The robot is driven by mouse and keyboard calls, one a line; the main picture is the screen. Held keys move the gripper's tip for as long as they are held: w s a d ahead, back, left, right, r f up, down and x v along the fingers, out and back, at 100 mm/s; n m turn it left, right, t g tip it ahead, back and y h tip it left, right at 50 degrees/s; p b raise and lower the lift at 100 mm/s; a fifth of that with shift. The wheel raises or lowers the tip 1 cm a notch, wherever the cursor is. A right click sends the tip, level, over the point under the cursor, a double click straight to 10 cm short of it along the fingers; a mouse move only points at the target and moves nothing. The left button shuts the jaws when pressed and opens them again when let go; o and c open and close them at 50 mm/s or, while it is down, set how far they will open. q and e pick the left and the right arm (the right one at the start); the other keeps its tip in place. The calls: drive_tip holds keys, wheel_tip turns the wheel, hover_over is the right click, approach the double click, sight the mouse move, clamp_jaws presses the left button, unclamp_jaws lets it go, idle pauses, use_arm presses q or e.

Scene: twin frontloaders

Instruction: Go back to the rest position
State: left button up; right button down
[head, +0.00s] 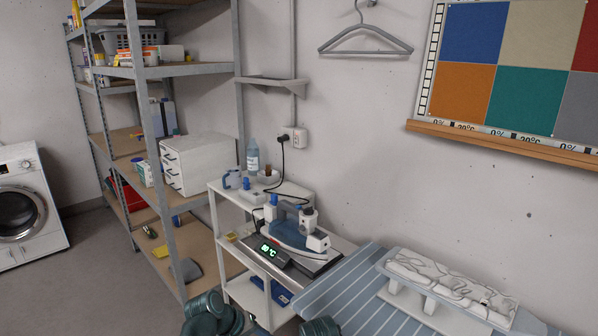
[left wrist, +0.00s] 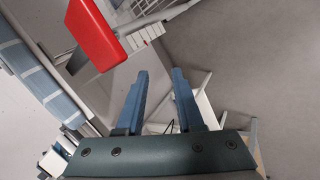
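In the left wrist view the two blue fingers of my left gripper (left wrist: 161,74) stand apart with an empty gap between them. They touch nothing that I can make out. In the head view only dark teal rounded parts of my arms show along the bottom edge. Neither gripper's fingers can be seen there. My right gripper is in neither view.
A striped ironing board (head: 350,296) carries a sleeve board (head: 450,285) at the lower right. A steam iron (head: 292,230) sits on its lit station beside it. Shelving (head: 140,120) and a washer (head: 22,210) stand left. A red object (left wrist: 95,35) appears near my left gripper.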

use_arm(q)
drive_tip(key=s+a+f+m+g+y, duration=0.25)
drive_tip(key=s+a+f+y, duration=0.2)
drive_tip(key=s+a, duration=0.25)
drive_tip(key=s+d+r+m+g+y+p, duration=0.1)
drive_tip(key=s+d+r+m+p, duration=0.4)
drive_tip(key=d+r+p, duration=0.5)
drive_tip(key=shift+s+d+r+y, duration=0.3)
drive_tip(key=shift+r+y, duration=0.25)
drive_tip(key=shift+y, duration=0.2)
